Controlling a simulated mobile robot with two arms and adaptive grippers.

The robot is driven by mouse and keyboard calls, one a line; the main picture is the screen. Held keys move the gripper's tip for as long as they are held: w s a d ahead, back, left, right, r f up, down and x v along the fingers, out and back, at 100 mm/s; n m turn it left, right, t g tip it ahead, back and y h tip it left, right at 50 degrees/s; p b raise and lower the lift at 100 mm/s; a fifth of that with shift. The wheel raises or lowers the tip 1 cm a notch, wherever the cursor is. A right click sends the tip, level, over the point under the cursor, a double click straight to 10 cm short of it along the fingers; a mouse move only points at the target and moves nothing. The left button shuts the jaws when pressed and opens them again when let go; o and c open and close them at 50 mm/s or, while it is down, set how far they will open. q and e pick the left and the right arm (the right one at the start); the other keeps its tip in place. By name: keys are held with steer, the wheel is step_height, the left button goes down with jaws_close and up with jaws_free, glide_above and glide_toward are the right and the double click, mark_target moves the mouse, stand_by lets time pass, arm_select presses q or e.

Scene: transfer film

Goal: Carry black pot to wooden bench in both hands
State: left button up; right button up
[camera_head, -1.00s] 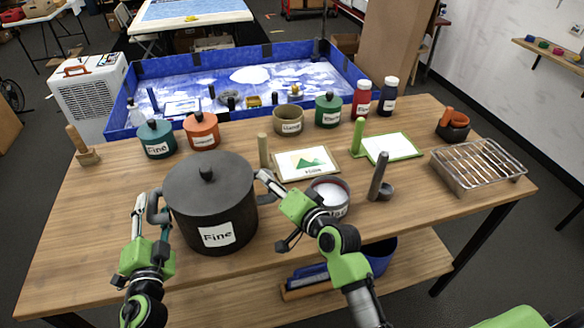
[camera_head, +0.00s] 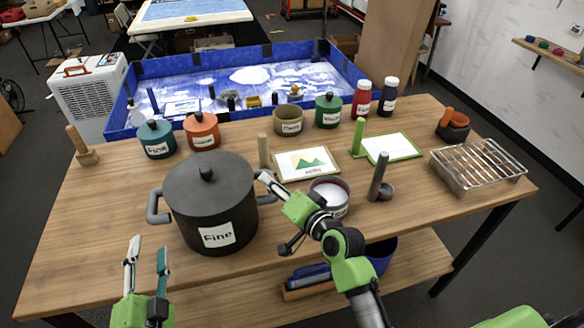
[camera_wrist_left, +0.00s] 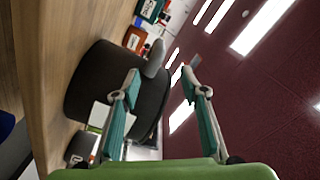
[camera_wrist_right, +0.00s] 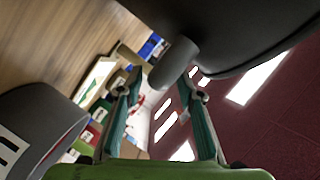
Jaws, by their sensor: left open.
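The black pot (camera_head: 190,205), with a lid and a label reading "Fine", stands upright at the front left of the wooden-topped table (camera_head: 100,235). My left gripper (camera_head: 148,243) is open and empty, in front of the pot's left handle (camera_head: 154,208) and apart from it. In the left wrist view the pot (camera_wrist_left: 95,85) and handle (camera_wrist_left: 155,58) lie beyond the open fingers. My right gripper (camera_head: 263,178) is at the pot's right handle. In the right wrist view its fingers (camera_wrist_right: 162,71) are spread, with the handle (camera_wrist_right: 174,64) at their tips. I cannot tell which surface is the wooden bench.
A small white-filled pot (camera_head: 329,194) stands close beside my right gripper. Picture boards, lidded pots and a wire rack (camera_head: 478,166) occupy the table's middle, back and right. A blue-walled tray (camera_head: 120,120) lies behind. The front left tabletop is clear.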

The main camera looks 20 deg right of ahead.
steer(key=v, duration=1.1)
steer(key=shift+f, duration=0.1)
